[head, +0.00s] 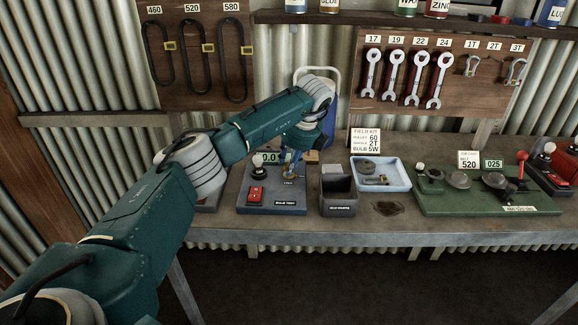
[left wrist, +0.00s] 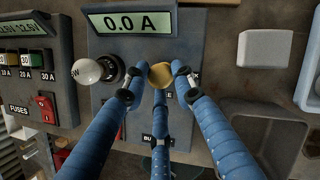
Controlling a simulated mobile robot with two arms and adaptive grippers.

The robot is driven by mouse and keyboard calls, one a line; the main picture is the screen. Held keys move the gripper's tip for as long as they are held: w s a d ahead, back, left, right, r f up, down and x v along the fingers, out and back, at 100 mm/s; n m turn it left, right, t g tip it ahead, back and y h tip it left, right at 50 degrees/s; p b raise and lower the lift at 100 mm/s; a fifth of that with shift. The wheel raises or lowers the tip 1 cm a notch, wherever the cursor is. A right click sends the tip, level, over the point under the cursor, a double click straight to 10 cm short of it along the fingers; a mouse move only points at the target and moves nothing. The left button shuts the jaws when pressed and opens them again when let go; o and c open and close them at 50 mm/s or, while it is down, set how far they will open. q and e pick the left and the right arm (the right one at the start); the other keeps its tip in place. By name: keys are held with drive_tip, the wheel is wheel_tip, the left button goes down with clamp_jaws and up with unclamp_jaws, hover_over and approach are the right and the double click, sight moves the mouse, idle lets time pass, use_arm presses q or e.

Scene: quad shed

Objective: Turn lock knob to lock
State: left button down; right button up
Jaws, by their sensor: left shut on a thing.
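The lock knob (left wrist: 161,73) is a small brass-yellow knob on the grey bulb test panel (left wrist: 110,50), below the display that reads 0.0 A. Lettering beside it is mostly hidden by my fingers. My left gripper (left wrist: 158,76) has its blue fingers closed around the knob. In the head view my left gripper (head: 290,168) reaches down onto the right part of the same panel (head: 243,207), and the brass knob shows only slightly there. My right gripper is not in view.
A bulb (left wrist: 88,70) stands in a socket left of the knob. In the head view a red switch (head: 256,195) lies left of my gripper. A dark bin (head: 338,206) and a pale blue tray (head: 398,178) stand to the right. A green board (head: 450,205) lies farther right.

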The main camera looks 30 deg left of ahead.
use_arm(q)
drive_tip(key=shift+w+a+r+n+g, duration=0.1)
drive_tip(key=shift+w+r+n+g, duration=0.1)
drive_tip(key=shift+n, duration=0.4)
drive_tip(key=shift+w+r+n+g, duration=0.1)
drive_tip(key=shift+r+n+g, duration=0.1)
drive_tip(key=shift+n, duration=0.4)
drive_tip(key=c, duration=1.5)
unclamp_jaws()
drive_tip(key=shift+o, duration=0.2)
drive_tip(key=shift+f, duration=0.2)
drive_tip(key=v, duration=1.2)
drive_tip(key=shift+f, duration=0.15)
